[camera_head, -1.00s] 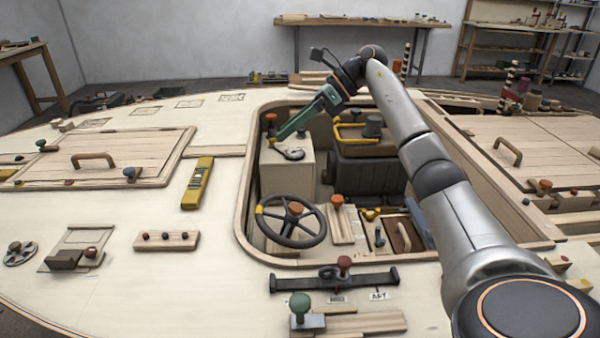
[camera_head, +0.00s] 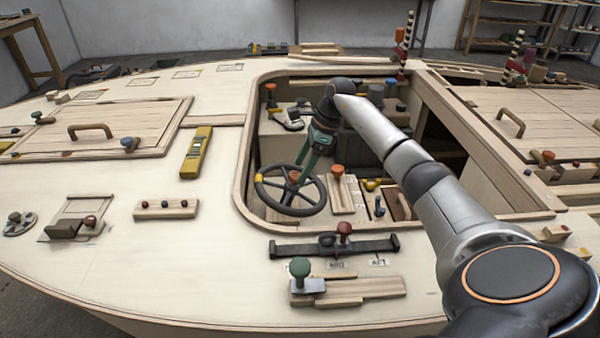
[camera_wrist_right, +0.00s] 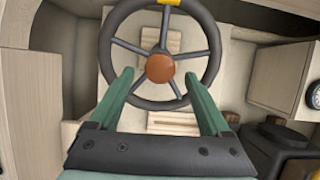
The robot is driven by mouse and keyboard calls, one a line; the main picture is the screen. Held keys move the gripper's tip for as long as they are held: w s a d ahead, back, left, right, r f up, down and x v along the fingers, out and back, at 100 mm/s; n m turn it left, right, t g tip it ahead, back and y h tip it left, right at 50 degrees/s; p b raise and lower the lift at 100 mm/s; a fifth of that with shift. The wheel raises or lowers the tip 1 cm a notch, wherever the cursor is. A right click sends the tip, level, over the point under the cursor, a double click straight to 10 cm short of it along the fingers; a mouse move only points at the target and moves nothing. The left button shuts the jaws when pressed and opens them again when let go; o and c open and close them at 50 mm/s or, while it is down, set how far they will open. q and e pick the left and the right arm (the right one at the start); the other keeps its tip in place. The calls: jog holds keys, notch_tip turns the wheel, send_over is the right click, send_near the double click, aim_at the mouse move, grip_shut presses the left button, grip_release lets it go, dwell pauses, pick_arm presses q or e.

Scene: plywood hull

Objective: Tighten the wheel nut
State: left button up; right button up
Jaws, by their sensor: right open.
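The wheel nut (camera_wrist_right: 160,68) is an orange-brown round knob at the hub of a dark steering wheel (camera_wrist_right: 113,36) with a yellow mark on its rim. My right gripper (camera_wrist_right: 160,80) has two green fingers, open and empty. In the wrist view its fingertips lie to either side of the nut and a little below it; I cannot tell whether they touch the wheel. My left gripper is not in view.
Right of the wheel are a wooden block with an orange knob (camera_head: 337,170) and small yellow and blue fittings. A black bar (camera_head: 300,250) with a red knob lies on the near deck.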

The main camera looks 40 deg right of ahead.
jog(key=shift+x, duration=1)
jog(key=shift+r, duration=0.1)
grip_shut()
